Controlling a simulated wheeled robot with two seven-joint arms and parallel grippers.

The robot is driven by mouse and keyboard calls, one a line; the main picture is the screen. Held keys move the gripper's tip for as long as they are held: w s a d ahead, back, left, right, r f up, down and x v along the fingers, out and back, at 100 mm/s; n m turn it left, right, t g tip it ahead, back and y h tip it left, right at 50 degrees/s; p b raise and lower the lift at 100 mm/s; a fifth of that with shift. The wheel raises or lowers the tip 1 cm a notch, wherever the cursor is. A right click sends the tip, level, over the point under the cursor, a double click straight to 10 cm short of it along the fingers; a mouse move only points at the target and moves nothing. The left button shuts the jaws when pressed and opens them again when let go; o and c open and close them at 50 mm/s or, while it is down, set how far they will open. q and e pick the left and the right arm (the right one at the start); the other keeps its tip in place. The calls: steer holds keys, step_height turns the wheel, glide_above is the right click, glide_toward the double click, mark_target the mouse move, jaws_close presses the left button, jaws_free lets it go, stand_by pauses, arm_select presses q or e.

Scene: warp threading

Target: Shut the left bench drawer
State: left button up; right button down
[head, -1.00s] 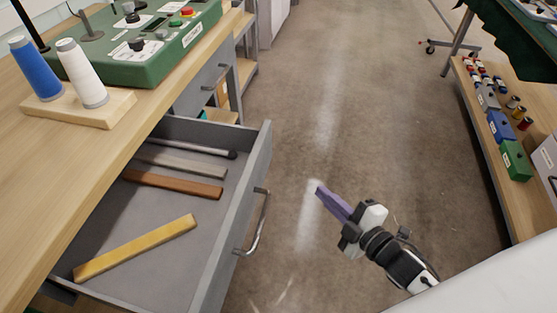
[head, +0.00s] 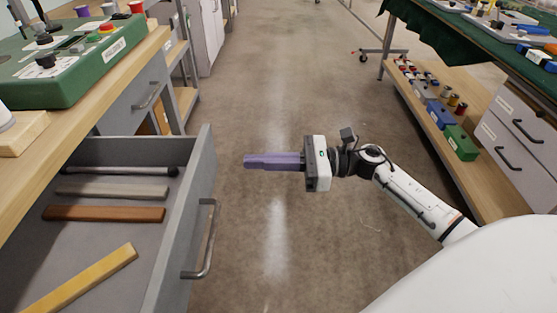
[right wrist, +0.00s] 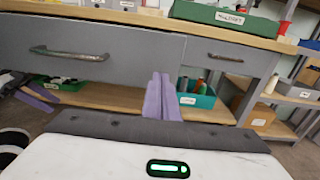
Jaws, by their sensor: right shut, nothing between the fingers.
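The left bench drawer (head: 178,235) is grey and stands pulled out from the wooden bench in the head view. Its bar handle (head: 205,240) is on the front panel. Inside lie a dark rod, a grey strip, a brown strip and a yellow strip (head: 85,280). My right gripper (head: 246,161), with purple fingers, is shut and empty. It is right of the drawer front, apart from it, pointing left. In the right wrist view its fingertips (right wrist: 160,80) show before the drawer front (right wrist: 120,65). A purple piece (right wrist: 38,100) at that view's left edge looks like my left gripper; its fingers are unclear.
A second drawer (head: 145,95) beyond is shut. A green control box (head: 75,65) stands on the bench. A wooden shelf (head: 480,190) with spools and coloured blocks lies on the right. The floor (head: 290,90) between is clear.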

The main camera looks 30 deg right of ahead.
mark_target(211, 161)
steer(key=x, duration=0.6)
steer(key=shift+w+a, duration=0.25)
steer(key=shift+a, duration=0.05)
